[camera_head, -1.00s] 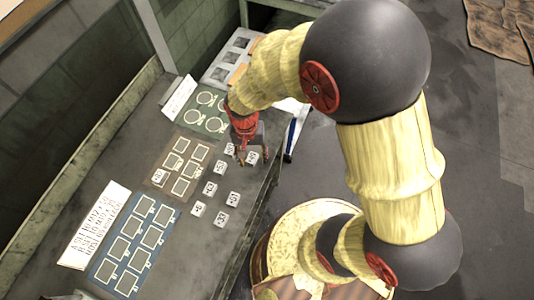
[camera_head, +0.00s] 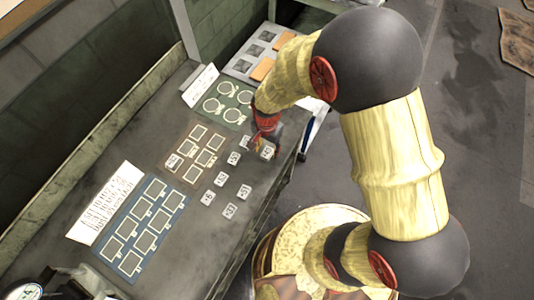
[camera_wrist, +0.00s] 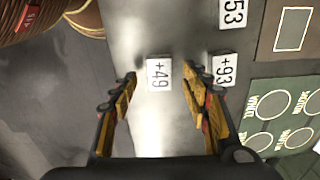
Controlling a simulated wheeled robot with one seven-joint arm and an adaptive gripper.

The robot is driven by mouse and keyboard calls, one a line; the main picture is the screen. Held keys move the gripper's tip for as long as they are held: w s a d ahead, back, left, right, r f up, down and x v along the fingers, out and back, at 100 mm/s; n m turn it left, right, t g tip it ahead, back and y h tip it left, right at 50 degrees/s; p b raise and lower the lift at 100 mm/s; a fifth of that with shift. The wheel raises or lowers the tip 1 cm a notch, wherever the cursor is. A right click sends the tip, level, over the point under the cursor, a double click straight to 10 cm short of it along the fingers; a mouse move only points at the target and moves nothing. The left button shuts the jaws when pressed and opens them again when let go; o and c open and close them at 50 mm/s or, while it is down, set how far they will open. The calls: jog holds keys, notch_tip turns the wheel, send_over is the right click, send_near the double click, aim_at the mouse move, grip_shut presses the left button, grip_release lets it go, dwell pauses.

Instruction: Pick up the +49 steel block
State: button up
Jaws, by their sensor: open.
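The +49 steel block (camera_wrist: 159,72) is a small pale block with a black "+49" on its top face. In the wrist view it sits between the fingertips of my open gripper (camera_wrist: 160,78), with gaps on both sides. In the head view the block (camera_head: 267,152) rests near the front edge of the workbench, right beside my gripper (camera_head: 262,142), which partly covers that area. The fingers hold nothing. Fingertip height above the bench is hard to tell.
A +93 block (camera_wrist: 224,69) lies just right of the right finger; a 53 block (camera_wrist: 232,12) is beyond it. Several other blocks, including one (camera_head: 221,179), lie nearby on the workbench (camera_head: 170,250). Green (camera_head: 229,116), brown (camera_head: 176,163) and blue (camera_head: 122,262) boards lie farther left and behind.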

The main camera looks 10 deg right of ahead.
jog(key=shift+f, duration=0.9)
jog(key=shift+c, duration=0.4)
jog(key=c, duration=1.1)
grip_shut()
